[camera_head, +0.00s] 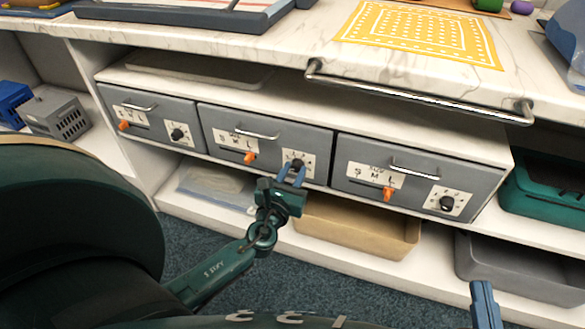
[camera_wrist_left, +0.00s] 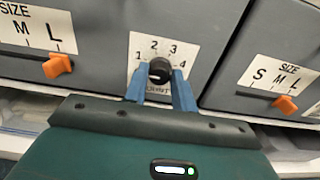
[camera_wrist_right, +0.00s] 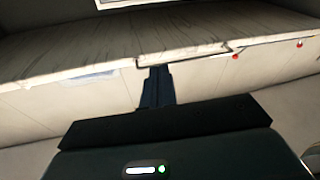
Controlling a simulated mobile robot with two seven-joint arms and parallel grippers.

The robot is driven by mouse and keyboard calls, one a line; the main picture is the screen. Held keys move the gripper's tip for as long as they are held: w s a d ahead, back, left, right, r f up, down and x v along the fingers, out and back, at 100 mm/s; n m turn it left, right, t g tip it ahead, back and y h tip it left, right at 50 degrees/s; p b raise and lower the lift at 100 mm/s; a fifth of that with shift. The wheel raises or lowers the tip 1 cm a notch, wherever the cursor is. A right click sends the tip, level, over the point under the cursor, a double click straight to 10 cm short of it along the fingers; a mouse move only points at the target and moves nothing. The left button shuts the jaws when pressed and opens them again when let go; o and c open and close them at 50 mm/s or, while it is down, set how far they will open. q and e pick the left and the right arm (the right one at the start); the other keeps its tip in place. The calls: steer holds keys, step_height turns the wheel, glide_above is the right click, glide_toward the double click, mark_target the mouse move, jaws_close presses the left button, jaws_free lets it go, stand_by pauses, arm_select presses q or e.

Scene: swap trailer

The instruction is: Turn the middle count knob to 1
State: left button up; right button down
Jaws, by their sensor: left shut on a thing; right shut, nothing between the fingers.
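The middle count knob (camera_wrist_left: 160,70) is a black round knob on a white label marked 1 to 4, on the middle grey drawer (camera_head: 275,137). My left gripper (camera_head: 292,174) is at this knob, and in the left wrist view its two blue fingers (camera_wrist_left: 160,84) are shut on the knob's sides. Which number the knob points at is too small to tell. My right gripper (camera_head: 484,296) is shut and empty at the lower right of the head view, away from the drawers; it also shows in the right wrist view (camera_wrist_right: 158,84).
The left drawer (camera_head: 150,112) and right drawer (camera_head: 350,175) have their own knobs and orange sliders. A metal rail (camera_head: 420,95) runs along the counter edge above. A tan bin (camera_head: 350,228) stands on the shelf below. Blue carpet lies in front.

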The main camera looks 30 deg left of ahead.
arm_select(q)
steer(key=shift+w+r+m+p, duration=0.1)
steer(key=shift+m+p, duration=1.1)
steer(key=shift+m, duration=0.9)
steer(key=o, duration=1)
